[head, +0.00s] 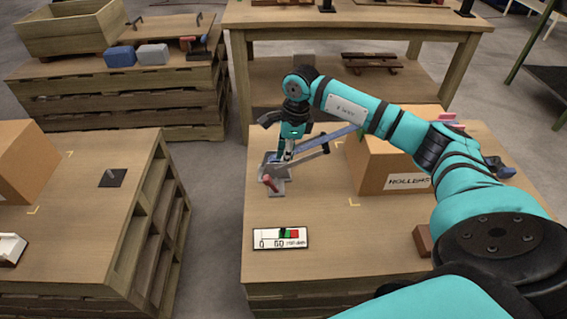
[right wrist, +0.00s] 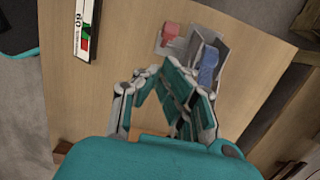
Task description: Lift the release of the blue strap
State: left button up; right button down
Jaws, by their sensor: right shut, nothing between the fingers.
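The blue strap (head: 341,134) runs from the carton to a grey metal buckle (head: 275,191) on the table. The buckle has a red tab (head: 268,182) and a long grey lever (head: 314,149) slanting up to the right. In the right wrist view the buckle's red part (right wrist: 171,33) and blue strap (right wrist: 208,65) lie just beyond my fingers. My right gripper (head: 287,154) points down over the buckle, shut and empty. It partly hides the buckle; I cannot tell whether it touches the lever. My left gripper is not in view.
A carton (head: 378,171) labelled HOLLENS stands right of the buckle. A gauge plate (head: 280,238) with green and red zones lies in front of it. A small brown block (head: 423,240) lies by the carton. Another table (head: 70,230) stands left across a gap.

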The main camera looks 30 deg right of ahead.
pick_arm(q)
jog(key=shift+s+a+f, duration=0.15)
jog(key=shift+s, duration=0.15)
pick_arm(e)
jog(key=shift+d+r, duration=0.15)
jog(key=shift+r, duration=0.7)
